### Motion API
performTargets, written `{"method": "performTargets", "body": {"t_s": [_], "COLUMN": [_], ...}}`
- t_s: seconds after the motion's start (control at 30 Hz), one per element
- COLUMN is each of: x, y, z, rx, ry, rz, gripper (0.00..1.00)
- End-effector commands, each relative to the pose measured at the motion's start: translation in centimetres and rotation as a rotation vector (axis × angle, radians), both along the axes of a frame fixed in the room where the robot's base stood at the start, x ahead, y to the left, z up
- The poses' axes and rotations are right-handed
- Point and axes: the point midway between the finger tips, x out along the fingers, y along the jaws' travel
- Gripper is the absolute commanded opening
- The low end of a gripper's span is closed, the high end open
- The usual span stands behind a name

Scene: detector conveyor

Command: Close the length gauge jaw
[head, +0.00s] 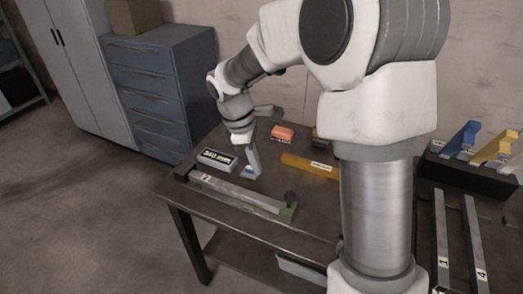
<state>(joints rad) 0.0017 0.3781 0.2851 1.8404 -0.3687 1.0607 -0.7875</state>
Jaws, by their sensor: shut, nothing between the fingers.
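The length gauge (232,198) lies along the front of the table. It is a long rail with a dark end stop at its left end and a green jaw (289,209) with a dark round knob at its right end. A grey bar (240,194) marked "2" lies along it. Whether the jaw touches the bar end is too small to tell. My gripper (251,170) is shut and empty, pointing down behind the middle of the gauge, left of and apart from the green jaw. A small blue-white patch shows at its fingertips; I cannot tell what it is.
A readout box (217,159) stands behind the gauge's left end. An orange block (282,133) and a labelled yellow bar (310,166) lie farther back. At right are bars marked "1" (442,245) and "4" (476,245), and a rack (465,176). My arm hides part of the table.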

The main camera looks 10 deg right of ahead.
Motion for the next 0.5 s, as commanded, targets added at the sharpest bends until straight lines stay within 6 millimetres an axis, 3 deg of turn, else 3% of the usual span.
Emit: {"method": "performTargets", "body": {"t_s": [0.33,0.5], "x": [0.9,0.6], "y": [0.3,-0.5], "z": [-3.0,-6.1], "rx": [-0.003,-0.004], "ry": [0.050,0.051], "rz": [0.075,0.072], "gripper": [0.00,0.00]}}
